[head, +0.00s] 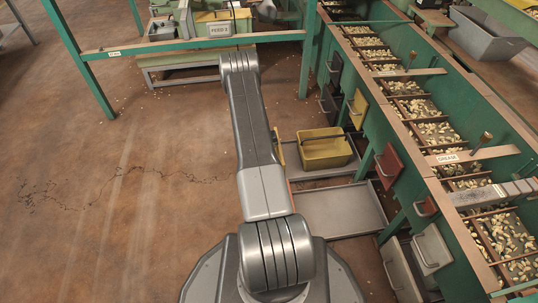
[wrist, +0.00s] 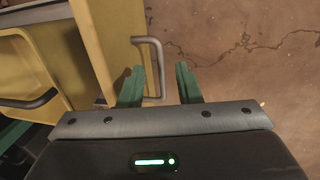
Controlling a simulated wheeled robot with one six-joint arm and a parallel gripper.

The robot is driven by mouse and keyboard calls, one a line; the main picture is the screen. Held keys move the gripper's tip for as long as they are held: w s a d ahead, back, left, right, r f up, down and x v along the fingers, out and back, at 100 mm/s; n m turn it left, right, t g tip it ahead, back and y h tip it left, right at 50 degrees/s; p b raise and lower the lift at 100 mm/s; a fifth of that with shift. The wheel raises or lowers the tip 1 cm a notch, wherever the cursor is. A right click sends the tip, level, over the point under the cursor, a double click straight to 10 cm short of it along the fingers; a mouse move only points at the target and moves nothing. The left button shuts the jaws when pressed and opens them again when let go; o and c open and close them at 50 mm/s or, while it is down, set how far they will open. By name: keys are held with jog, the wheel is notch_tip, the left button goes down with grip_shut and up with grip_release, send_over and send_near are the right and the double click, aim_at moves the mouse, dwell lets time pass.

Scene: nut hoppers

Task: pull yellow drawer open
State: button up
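In the wrist view my gripper (wrist: 159,78) has its two green fingers apart, with a clear gap between them. The grey bar handle (wrist: 158,58) of a yellow panel (wrist: 101,40) reaches in between the fingers, and I see space on both sides of its bar. The panel looks like a drawer front. In the head view a yellow panel (head: 281,148) shows just right of my arm, partly hidden by it, and is probably the same one. My gripper is hidden behind my arm there.
A yellow bin (head: 325,154) stands beside the panel, by a grey tray (head: 340,212). The green hopper line (head: 437,197) carries a yellow front (head: 358,108) and red fronts (head: 389,164) at right. Cracked floor (head: 120,215) at left is clear.

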notch_tip(320, 180, up, 10)
jog(key=a+p, duration=0.2)
jog(key=shift+s+p, duration=0.2)
jog(key=shift+p, duration=0.2)
jog(key=d+f+b, duration=0.1)
jog(key=f, duration=0.3)
jog(key=d+f+b, duration=0.1)
jog(key=f+b, duration=0.1)
jog(key=f, duration=0.3)
jog(key=d+f+b, duration=0.1)
jog(key=f, duration=0.3)
jog(key=shift+w+f+b, duration=0.3)
jog(key=shift+w+b, duration=0.05)
jog(key=shift+b, duration=0.05)
jog(key=shift+d, duration=0.25)
jog(key=shift+r, duration=0.15)
